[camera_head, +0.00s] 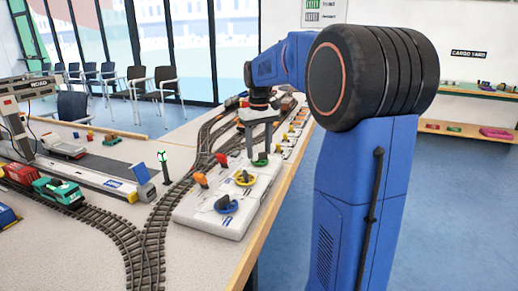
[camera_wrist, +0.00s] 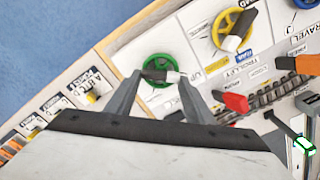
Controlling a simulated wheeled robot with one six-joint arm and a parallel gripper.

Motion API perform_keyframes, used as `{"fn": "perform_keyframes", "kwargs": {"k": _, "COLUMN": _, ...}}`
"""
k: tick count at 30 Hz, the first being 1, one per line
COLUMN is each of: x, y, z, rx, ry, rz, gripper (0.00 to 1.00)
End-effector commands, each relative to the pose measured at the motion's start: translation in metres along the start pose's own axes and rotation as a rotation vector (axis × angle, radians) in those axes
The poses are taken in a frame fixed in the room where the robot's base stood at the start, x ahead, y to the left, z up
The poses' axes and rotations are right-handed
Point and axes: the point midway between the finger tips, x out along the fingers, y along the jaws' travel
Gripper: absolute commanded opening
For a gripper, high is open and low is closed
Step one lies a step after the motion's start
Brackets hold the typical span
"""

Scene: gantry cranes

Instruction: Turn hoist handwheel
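A white control panel (camera_head: 213,218) on the table carries a green, a yellow and a blue handwheel. The green handwheel (camera_wrist: 157,84) has a dark crossbar with a white end (camera_wrist: 170,77); "UP" is printed beside it, and I take it for the hoist wheel. It also shows in the head view (camera_head: 261,163), the farthest of the three. My gripper (camera_wrist: 160,80) is open and empty over this wheel, one finger near each end of the crossbar. I cannot tell whether the fingers touch it. In the head view my gripper (camera_head: 260,150) points down at the wheel.
The yellow handwheel (camera_head: 244,178) and the blue handwheel (camera_head: 226,205) are nearer on the panel. Orange and red levers (camera_head: 201,180) stand along its left side. Model rail tracks (camera_head: 150,235), a green signal (camera_head: 163,165) and a train lie to the left. The table edge is right.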

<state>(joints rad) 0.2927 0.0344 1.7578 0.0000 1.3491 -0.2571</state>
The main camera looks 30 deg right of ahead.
Motion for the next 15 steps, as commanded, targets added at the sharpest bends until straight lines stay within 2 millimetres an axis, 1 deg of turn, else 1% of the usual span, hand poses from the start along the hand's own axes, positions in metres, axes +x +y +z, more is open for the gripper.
{"fn": "perform_keyframes", "kwargs": {"k": 1, "x": -0.0001, "y": 0.0000, "z": 0.0000, "rx": 0.000, "ry": 0.000, "rz": 0.000, "gripper": 0.34}}
{"fn": "perform_keyframes", "kwargs": {"k": 2, "x": -0.0001, "y": 0.0000, "z": 0.0000, "rx": 0.000, "ry": 0.000, "rz": 0.000, "gripper": 0.27}}
{"fn": "perform_keyframes", "kwargs": {"k": 3, "x": -0.0001, "y": 0.0000, "z": 0.0000, "rx": 0.000, "ry": 0.000, "rz": 0.000, "gripper": 0.26}}
{"fn": "perform_keyframes", "kwargs": {"k": 11, "x": -0.0002, "y": 0.0002, "z": 0.0000, "rx": 0.022, "ry": 0.000, "rz": 0.000, "gripper": 0.26}}
{"fn": "perform_keyframes", "kwargs": {"k": 15, "x": -0.0002, "y": 0.0005, "z": 0.0001, "rx": 0.075, "ry": 0.000, "rz": 0.000, "gripper": 0.26}}
